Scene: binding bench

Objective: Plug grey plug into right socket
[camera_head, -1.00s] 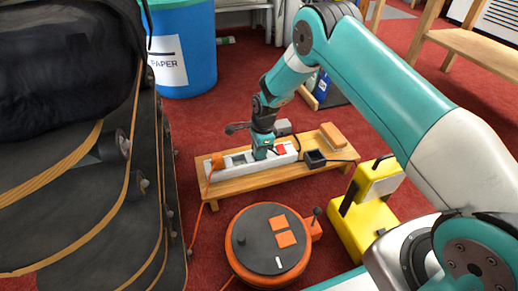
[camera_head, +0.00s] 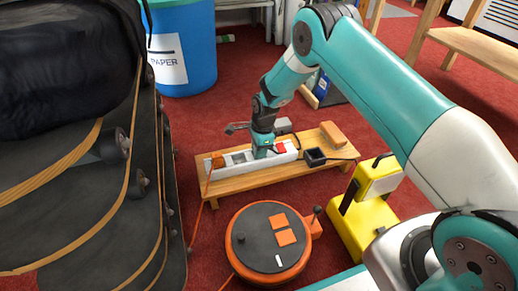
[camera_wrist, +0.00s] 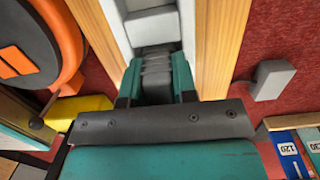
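The white power strip (camera_head: 213,166) lies along the low wooden bench, with an orange plug (camera_head: 217,160) at its left end and a red switch (camera_head: 281,148) toward its right end. My gripper (camera_head: 263,152) points down over the right part of the strip. In the wrist view, its teal fingers stand on both sides of the dark grey ribbed plug (camera_wrist: 156,75) and appear closed on it. A grey socket square (camera_wrist: 152,28) shows on the strip beyond. The right socket is hidden under my gripper, so I cannot tell how deep the plug sits.
On the wooden bench (camera_head: 240,182), a black box (camera_head: 315,158) and a wooden block (camera_head: 333,135) stand right of the strip. An orange cable reel (camera_head: 235,270) is in front, a yellow case (camera_head: 365,222) at right. Stacked dark boards (camera_head: 80,215) fill the left.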

